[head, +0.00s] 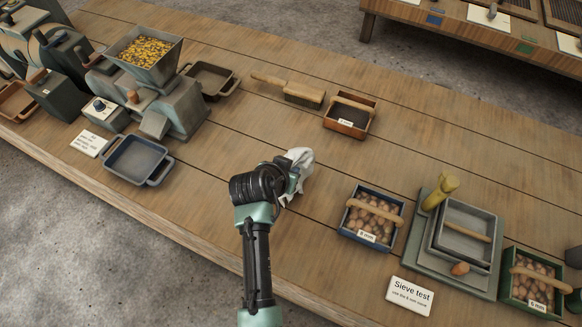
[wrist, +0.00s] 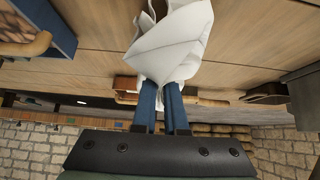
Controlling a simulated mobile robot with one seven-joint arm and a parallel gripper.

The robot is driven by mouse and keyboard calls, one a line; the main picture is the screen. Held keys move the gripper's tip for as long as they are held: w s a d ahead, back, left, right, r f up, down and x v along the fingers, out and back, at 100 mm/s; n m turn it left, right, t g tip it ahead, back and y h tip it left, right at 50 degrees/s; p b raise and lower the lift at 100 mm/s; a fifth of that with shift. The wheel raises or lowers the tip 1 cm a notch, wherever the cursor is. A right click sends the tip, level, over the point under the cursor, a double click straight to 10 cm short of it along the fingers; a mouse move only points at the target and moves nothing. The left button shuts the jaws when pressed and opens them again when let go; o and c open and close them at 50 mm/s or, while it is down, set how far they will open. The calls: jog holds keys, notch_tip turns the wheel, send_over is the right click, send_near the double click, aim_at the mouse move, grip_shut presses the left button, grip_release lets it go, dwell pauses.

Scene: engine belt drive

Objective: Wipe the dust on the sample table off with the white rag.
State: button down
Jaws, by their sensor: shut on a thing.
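The white rag (head: 301,160) is bunched up in my gripper (head: 292,174), over the middle of the wooden sample table (head: 255,125). In the wrist view the rag (wrist: 172,42) hangs crumpled from the two blue fingers of my gripper (wrist: 161,90), which are shut on it. I cannot tell whether the rag touches the tabletop. No dust can be clearly made out on the planks, and my arm and the rag hide part of the table.
A blue-grey tray (head: 137,159) and a mill with a grain hopper (head: 146,51) stand left. A brush (head: 290,91) and an orange box (head: 350,116) lie behind. A blue box of nuts (head: 370,216), the sieve stand (head: 455,245) and a sign (head: 410,294) are right.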

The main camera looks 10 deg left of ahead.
notch_tip(320, 180, down, 5)
jog(key=b, duration=0.3)
jog(key=shift+f, duration=0.15)
grip_release()
dwell(0.4)
jog(key=shift+f+b, duration=1.25)
jog(key=shift+f, duration=0.05)
jog(key=shift+r, duration=0.2)
jog(key=shift+c, duration=0.6)
jog(key=shift+f, duration=0.1)
grip_shut()
